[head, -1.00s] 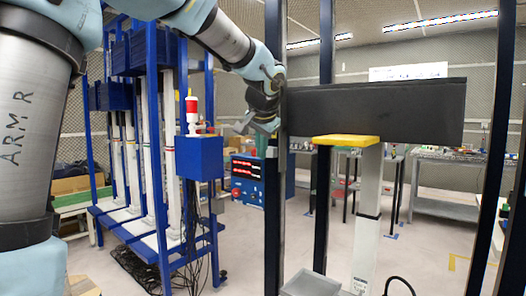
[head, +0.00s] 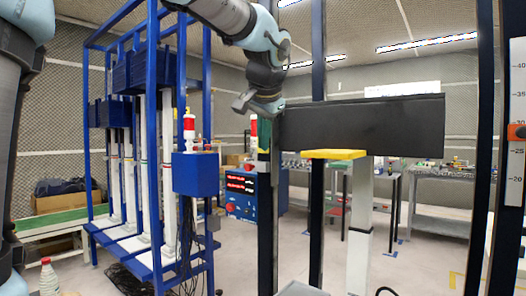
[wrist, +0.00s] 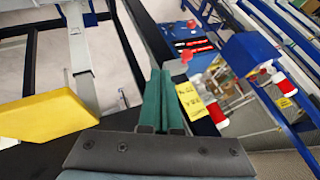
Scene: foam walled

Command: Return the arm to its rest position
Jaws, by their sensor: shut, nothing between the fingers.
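My arm reaches in from the top left of the head view and bends down at the wrist. My gripper (head: 264,152) points down beside a dark upright post, close to the left end of a long black panel (head: 365,125). In the wrist view its two green fingers (wrist: 158,75) lie side by side, shut, with nothing held. Part of the gripper is hard to separate from the post in the head view.
A yellow pad (head: 333,154) on a pale column stands right of the post. A blue frame (head: 154,150) with a blue box (head: 195,174) and red-white lamp (head: 189,125) stands left. A scale (head: 516,135) is at far right. A bottle (head: 48,277) sits low left.

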